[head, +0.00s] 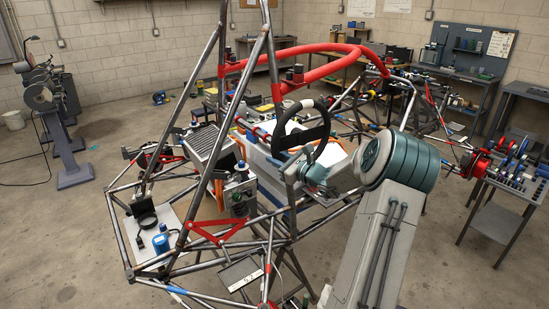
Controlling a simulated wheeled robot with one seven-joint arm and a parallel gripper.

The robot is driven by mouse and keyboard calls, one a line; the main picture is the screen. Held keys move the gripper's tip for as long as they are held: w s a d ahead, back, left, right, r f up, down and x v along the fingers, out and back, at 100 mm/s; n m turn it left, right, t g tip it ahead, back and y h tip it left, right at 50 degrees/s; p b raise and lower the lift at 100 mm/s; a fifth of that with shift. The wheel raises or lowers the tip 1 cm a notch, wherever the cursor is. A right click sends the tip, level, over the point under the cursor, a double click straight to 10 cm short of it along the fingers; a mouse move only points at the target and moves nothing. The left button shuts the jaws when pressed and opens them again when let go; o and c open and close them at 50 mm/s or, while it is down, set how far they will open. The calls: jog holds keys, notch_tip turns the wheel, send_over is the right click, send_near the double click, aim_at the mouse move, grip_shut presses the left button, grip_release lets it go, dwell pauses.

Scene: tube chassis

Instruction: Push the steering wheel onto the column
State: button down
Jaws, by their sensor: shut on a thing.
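The steering wheel (274,131), a dark ring with a dark bar across its middle, is near the centre of the head view, held up tilted inside the tube frame. My gripper (298,162) is at the wheel's lower side and is shut on it. The fingertips and the exact grip are partly hidden by the gripper body and the wheel. I cannot make out the steering column, nor whether the wheel touches it.
The tube chassis (205,120) surrounds the wheel, with bare steel bars at left and a red hoop (335,68) above and behind. A white box (262,165) lies behind the wheel. A parts cart (500,187) stands at right and a grey machine (45,100) at far left. Open floor lies at left.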

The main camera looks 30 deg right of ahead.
jog(key=s, duration=0.7)
jog(key=shift+d, duration=0.25)
dwell(0.4)
jog(key=shift+r, duration=0.15)
jog(key=shift+a, duration=0.1)
